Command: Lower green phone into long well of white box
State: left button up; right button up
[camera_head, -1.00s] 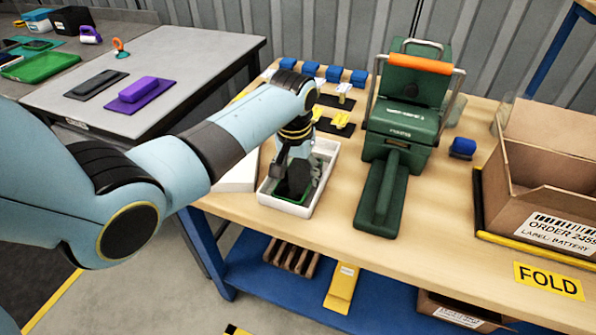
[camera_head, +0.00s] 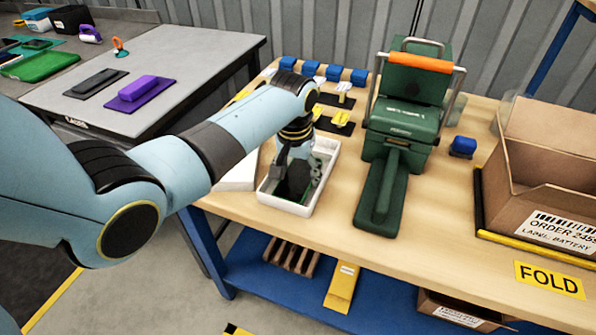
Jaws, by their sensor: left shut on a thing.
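The white box (camera_head: 265,192) stands open near the front left edge of the wooden bench. My left gripper (camera_head: 295,178) points down into the box and is shut on the green phone (camera_head: 291,189). The phone shows a dark face with a green edge low inside the box. The gripper fingers hide part of it, and I cannot tell whether it touches the box floor. My right gripper is not in view.
A white lid-like panel (camera_head: 239,172) lies left of the box. A green press with an orange handle (camera_head: 405,115) stands to the right. An open carton (camera_head: 540,190) is at far right. Blue blocks (camera_head: 333,73) line the back.

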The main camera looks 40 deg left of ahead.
pick_arm(q)
jog(key=o, duration=1.3)
jog(key=shift+o, duration=0.5)
jog(key=shift+c, duration=1.4)
notch_tip(320, 180, up, 7)
jog(key=p, duration=0.8)
jog(key=shift+r, duration=0.2)
